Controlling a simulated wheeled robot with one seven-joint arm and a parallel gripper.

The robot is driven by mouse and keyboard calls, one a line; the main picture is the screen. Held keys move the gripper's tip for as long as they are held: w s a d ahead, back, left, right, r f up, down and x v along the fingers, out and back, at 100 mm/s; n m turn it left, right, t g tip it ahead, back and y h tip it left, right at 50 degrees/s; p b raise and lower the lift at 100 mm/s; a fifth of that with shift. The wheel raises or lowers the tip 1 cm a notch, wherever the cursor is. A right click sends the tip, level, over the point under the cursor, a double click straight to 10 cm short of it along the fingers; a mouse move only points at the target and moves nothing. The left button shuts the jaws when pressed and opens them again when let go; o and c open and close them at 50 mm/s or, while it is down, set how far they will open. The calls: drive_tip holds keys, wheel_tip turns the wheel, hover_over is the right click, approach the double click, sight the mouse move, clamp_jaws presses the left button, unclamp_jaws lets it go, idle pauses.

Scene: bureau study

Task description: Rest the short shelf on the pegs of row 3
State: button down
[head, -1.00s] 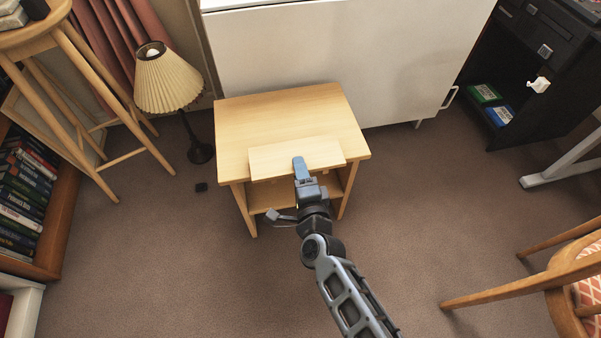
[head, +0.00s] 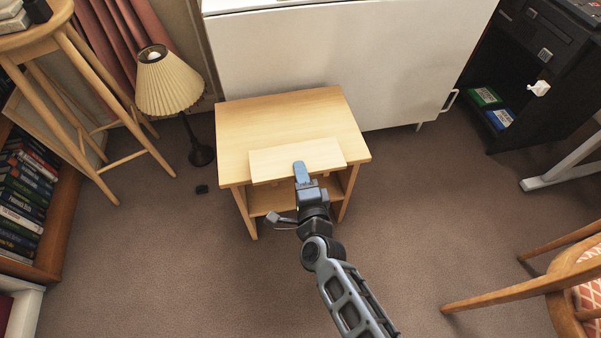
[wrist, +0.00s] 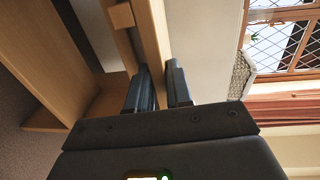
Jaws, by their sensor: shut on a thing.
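The short shelf (head: 278,159) is a pale wooden board. It lies roughly level and covers part of the front edge of the small wooden cabinet's top (head: 290,115). My gripper (head: 299,168) is shut on the middle of its front edge. In the wrist view the shelf (wrist: 152,45) runs between the two fingers of my gripper (wrist: 160,88), with a small wooden block (wrist: 121,16) beside it. The cabinet has an open front with a lower board (head: 265,200) inside. The pegs and row 3 are not visible.
A lamp with a pleated shade (head: 167,82) and a wooden stool (head: 85,95) stand left of the cabinet. A white cabinet (head: 340,60) is close behind it. A chair (head: 540,285) is at the lower right. The carpet in front is mostly clear.

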drive_tip(key=shift+r+p, duration=1.6)
drive_tip(key=shift+r, duration=0.1)
